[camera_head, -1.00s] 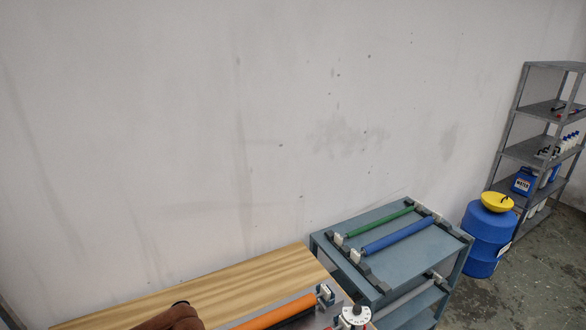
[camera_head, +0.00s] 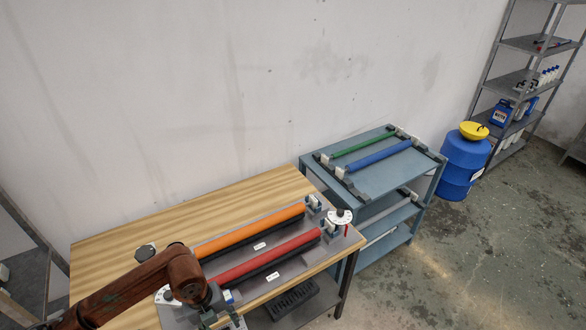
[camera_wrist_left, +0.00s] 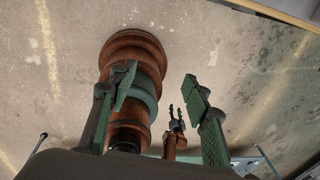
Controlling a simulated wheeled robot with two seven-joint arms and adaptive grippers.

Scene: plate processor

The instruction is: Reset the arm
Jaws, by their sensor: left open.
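My left arm (camera_head: 165,275) is rusty brown. It comes in from the left in the head view and bends down over the front left of the wooden table. My left gripper (camera_wrist_left: 160,76) shows in the left wrist view with its two green fingers wide apart and nothing between them. Behind them are a brown, round-ringed part of my own body and the floor. A small dark gripper, seemingly my right gripper (camera_wrist_left: 176,116), shows further off; its jaw state is too small to tell.
The wooden table (camera_head: 125,235) carries an orange roller (camera_head: 250,230) and a red roller (camera_head: 265,257). A blue-grey cart (camera_head: 375,178) with a green roller (camera_head: 362,143) and a blue roller (camera_head: 378,155) stands behind it. A blue barrel (camera_head: 463,165) and a shelf (camera_head: 520,85) stand right. Floor is free at right.

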